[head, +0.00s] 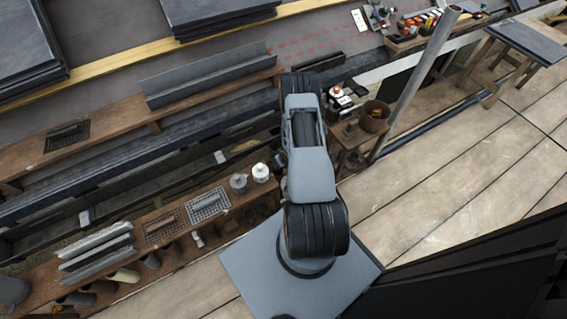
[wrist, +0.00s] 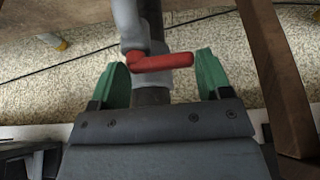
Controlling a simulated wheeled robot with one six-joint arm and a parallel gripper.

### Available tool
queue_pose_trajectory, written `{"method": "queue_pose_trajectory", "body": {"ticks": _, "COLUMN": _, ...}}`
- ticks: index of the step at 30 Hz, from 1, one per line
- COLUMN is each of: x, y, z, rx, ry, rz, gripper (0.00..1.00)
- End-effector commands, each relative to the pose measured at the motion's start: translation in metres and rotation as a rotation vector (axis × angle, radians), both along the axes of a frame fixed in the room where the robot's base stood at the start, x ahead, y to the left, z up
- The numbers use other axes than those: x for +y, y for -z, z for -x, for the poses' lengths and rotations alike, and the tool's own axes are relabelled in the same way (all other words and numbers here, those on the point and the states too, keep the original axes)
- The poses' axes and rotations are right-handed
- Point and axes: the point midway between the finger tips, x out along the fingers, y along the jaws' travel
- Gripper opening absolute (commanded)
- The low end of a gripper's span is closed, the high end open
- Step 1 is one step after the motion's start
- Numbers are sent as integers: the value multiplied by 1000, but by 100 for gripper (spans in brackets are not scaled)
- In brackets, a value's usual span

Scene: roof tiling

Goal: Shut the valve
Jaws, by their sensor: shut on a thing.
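In the wrist view, the valve's red lever (wrist: 163,62) lies crosswise, close to level in the picture, at a grey pipe (wrist: 127,20). A small gap seems to show near the right finger; exact contact is hard to see. In the head view, my own arm hides the gripper and the valve.
A wooden post (wrist: 275,75) stands close on the right in the wrist view. In the head view, a long low bench (head: 130,235) with racks and pots is at the left, and a small stand with a brown pot (head: 374,117) is right of my arm. Paved floor (head: 470,190) is open at the right.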

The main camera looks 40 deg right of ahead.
Motion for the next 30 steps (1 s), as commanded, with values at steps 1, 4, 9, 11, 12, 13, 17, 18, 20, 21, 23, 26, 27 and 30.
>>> {"method": "queue_pose_trajectory", "body": {"ticks": 1, "x": 2, "y": 2, "z": -1, "rx": 1, "ry": 24, "rz": 0, "gripper": 48}}
{"method": "queue_pose_trajectory", "body": {"ticks": 4, "x": 2, "y": 1, "z": -2, "rx": 1, "ry": 65, "rz": -1, "gripper": 48}}
{"method": "queue_pose_trajectory", "body": {"ticks": 9, "x": 2, "y": 0, "z": -2, "rx": 1, "ry": 83, "rz": -1, "gripper": 48}}
{"method": "queue_pose_trajectory", "body": {"ticks": 11, "x": 2, "y": 0, "z": -2, "rx": 1, "ry": 83, "rz": -2, "gripper": 48}}
{"method": "queue_pose_trajectory", "body": {"ticks": 12, "x": 2, "y": 0, "z": -2, "rx": 1, "ry": 83, "rz": -2, "gripper": 48}}
{"method": "queue_pose_trajectory", "body": {"ticks": 13, "x": 2, "y": 0, "z": -2, "rx": 1, "ry": 82, "rz": -1, "gripper": 48}}
{"method": "queue_pose_trajectory", "body": {"ticks": 17, "x": 3, "y": 0, "z": -2, "rx": 2, "ry": 82, "rz": -1, "gripper": 78}}
{"method": "queue_pose_trajectory", "body": {"ticks": 18, "x": 2, "y": 0, "z": -2, "rx": 2, "ry": 82, "rz": -1, "gripper": 82}}
{"method": "queue_pose_trajectory", "body": {"ticks": 20, "x": 2, "y": 0, "z": -2, "rx": 1, "ry": 83, "rz": -1, "gripper": 88}}
{"method": "queue_pose_trajectory", "body": {"ticks": 21, "x": 1, "y": 0, "z": -1, "rx": 1, "ry": 84, "rz": -1, "gripper": 91}}
{"method": "queue_pose_trajectory", "body": {"ticks": 23, "x": 1, "y": 0, "z": -1, "rx": 1, "ry": 85, "rz": -1, "gripper": 96}}
{"method": "queue_pose_trajectory", "body": {"ticks": 26, "x": 0, "y": 0, "z": -1, "rx": 1, "ry": 85, "rz": -1, "gripper": 96}}
{"method": "queue_pose_trajectory", "body": {"ticks": 27, "x": 0, "y": 0, "z": -1, "rx": 1, "ry": 85, "rz": -1, "gripper": 96}}
{"method": "queue_pose_trajectory", "body": {"ticks": 30, "x": 0, "y": -2, "z": -1, "rx": 0, "ry": 85, "rz": -1, "gripper": 96}}
